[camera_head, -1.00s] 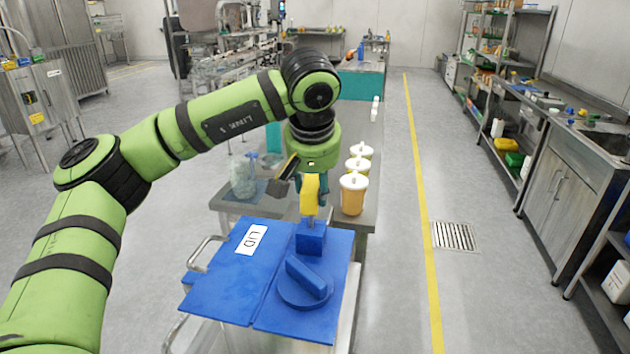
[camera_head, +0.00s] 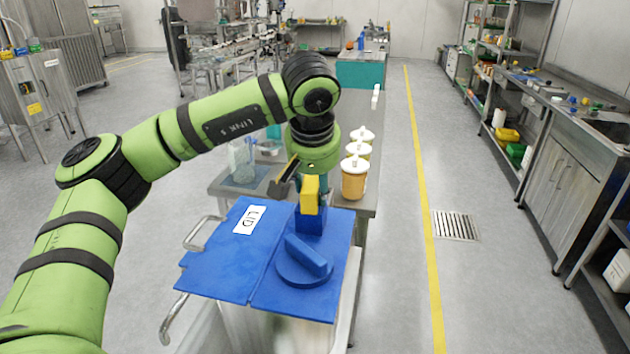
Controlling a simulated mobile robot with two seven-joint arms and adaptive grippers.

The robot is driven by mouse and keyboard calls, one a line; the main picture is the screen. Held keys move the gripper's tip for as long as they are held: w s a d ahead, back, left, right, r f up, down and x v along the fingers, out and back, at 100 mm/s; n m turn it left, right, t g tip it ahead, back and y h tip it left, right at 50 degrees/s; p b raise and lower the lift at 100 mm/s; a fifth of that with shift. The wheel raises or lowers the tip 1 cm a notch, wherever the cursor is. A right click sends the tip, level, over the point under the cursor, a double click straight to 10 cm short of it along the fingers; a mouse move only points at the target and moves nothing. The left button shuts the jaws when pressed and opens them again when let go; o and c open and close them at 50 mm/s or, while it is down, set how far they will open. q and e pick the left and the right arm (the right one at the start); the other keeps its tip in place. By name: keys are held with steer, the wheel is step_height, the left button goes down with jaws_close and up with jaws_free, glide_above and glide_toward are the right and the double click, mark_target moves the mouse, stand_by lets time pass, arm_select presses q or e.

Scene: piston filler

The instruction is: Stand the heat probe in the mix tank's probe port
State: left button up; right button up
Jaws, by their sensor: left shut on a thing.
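The heat probe shows as a yellow handle (camera_head: 310,194) upright at the far edge of the mix tank's blue lid (camera_head: 215,262). The handle sits right at the top of the blue block of the probe port (camera_head: 311,223), and no stem shows between them. The probe's lower part is hidden, apparently inside the block. My left gripper (camera_head: 299,184) comes down from above and is shut on the probe; its black finger shows left of the handle. My right gripper is not in view.
A round blue knob (camera_head: 304,262) stands on the lid in front of the port. Yellow-orange jars with white lids (camera_head: 354,178) and a clear container (camera_head: 242,160) stand on the bench behind. The tank has a metal side handle (camera_head: 202,232).

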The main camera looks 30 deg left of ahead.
arm_select(q)
steer(key=o, duration=1.3)
steer(key=shift+o, duration=0.2)
steer(key=v, duration=1.2)
